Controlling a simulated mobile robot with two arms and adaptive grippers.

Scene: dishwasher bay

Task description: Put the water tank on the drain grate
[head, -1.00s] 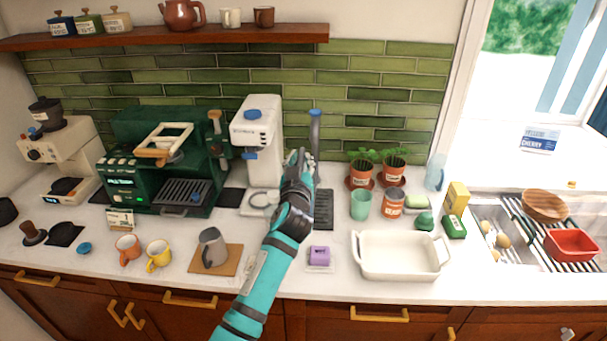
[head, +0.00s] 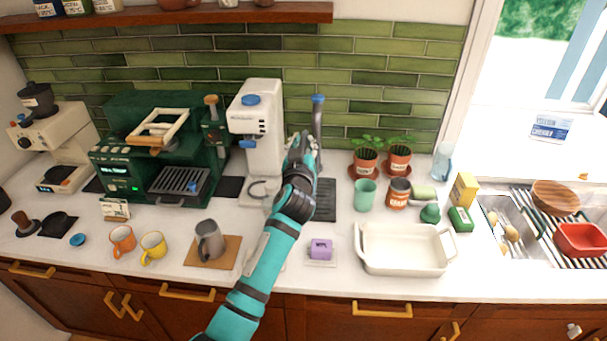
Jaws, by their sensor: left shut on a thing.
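My left gripper (head: 302,150) is shut at the back of the counter, between the white dispenser and a slim grey post with a blue top (head: 318,101). What it holds is mostly hidden behind the fingers and wrist; I cannot clearly make out the water tank. The dark slatted drain grate (head: 325,202) lies on the counter at the foot of the post, just right of my left wrist, which hides its left edge. The white dispenser (head: 261,125) with a blue cap stands left of the gripper. My right gripper is not in view.
A green coffee machine (head: 150,150) stands at left. A grey pitcher (head: 209,240) stands on a brown mat. A purple item (head: 320,248), a white baking dish (head: 404,262), a teal cup (head: 364,194) and a can (head: 398,193) are right of my arm. Potted plants (head: 367,161) stand behind.

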